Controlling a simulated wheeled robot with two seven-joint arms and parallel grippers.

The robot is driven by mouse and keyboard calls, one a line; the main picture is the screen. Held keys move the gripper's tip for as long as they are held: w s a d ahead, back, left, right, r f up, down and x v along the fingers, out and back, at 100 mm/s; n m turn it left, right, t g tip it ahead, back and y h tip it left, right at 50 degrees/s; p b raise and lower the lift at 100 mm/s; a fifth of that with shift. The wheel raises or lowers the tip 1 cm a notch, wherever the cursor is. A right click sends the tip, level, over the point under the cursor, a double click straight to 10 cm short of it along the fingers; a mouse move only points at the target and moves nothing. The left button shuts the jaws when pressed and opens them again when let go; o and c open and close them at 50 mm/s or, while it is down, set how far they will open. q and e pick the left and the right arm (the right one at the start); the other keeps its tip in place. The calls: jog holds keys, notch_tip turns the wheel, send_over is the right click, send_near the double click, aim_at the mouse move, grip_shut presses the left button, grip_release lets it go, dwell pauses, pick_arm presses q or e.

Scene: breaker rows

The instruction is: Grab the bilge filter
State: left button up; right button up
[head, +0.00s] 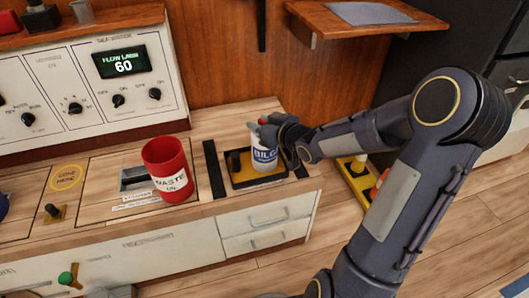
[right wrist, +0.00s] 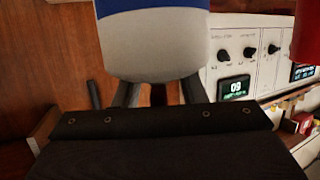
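The bilge filter (head: 264,158) is a white canister with a blue band lettered "BILG". It stands upright at a dark, yellow-edged recess (head: 235,180) on the counter. My right gripper (head: 272,133) is at its upper part, coming in from the right. In the right wrist view the canister (right wrist: 152,50) fills the top middle, and my two fingers (right wrist: 158,93) stand apart and run behind it. Their tips are hidden, so I cannot tell whether they press on it. My left gripper is not in view.
A red waste can (head: 168,172) stands on the counter left of the filter. A control panel (head: 95,80) with a display reading 60 stands behind it. A wooden shelf (head: 350,22) juts out above right. A yellow-edged tray (head: 352,180) lies lower, right of the counter.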

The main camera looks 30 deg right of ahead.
grip_shut()
jog(key=shift+r, duration=0.1)
dwell(1.3)
